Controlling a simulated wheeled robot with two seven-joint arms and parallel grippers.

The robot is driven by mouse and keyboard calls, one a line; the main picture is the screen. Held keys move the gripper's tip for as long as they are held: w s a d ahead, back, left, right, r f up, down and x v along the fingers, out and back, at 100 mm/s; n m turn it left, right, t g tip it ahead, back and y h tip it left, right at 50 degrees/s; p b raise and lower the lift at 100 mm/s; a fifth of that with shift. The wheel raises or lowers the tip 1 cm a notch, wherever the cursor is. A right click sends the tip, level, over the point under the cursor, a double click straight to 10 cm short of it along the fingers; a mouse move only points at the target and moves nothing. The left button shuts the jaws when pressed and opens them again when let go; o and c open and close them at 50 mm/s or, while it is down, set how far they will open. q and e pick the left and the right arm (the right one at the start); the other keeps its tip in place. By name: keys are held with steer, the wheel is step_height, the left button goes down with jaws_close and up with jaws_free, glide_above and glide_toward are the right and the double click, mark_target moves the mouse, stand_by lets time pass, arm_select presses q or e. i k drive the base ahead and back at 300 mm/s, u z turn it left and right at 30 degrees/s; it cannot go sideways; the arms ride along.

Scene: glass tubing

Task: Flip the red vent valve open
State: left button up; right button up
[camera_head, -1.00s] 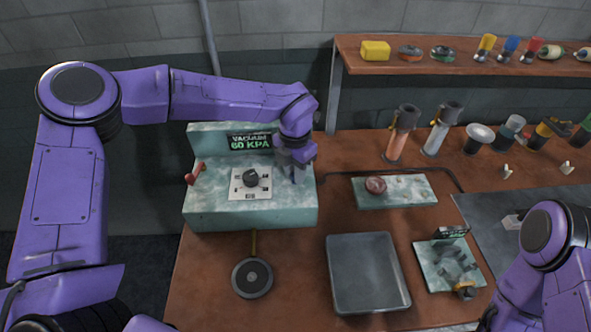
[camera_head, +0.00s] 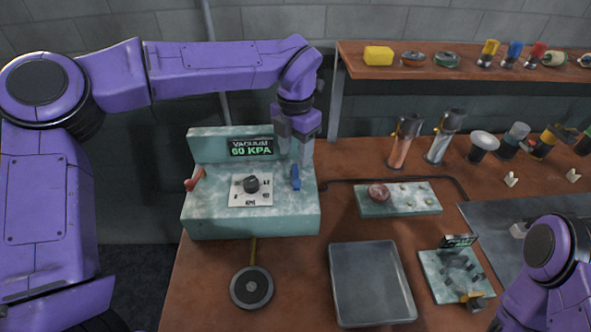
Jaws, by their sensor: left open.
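The red vent valve (camera_head: 195,178) is a small red lever on the left side of the pale green vacuum unit (camera_head: 250,220). The unit's display (camera_head: 251,147) reads VACUUM 60 KPA. A black knob (camera_head: 251,185) sits on a white dial plate in the middle, and a blue lever (camera_head: 296,178) stands at the right. My left gripper (camera_head: 295,158) is open and empty, pointing down above the blue lever, well to the right of the red valve.
A round black foot pedal (camera_head: 251,287) lies in front of the unit. A grey tray (camera_head: 370,305) and a small green fixture (camera_head: 440,291) are to its right. A shelf (camera_head: 460,68) runs along the back right. A green block (camera_head: 425,197) with a red button lies mid-table.

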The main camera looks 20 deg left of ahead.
mark_target(190, 183)
steer(key=k, duration=1.5)
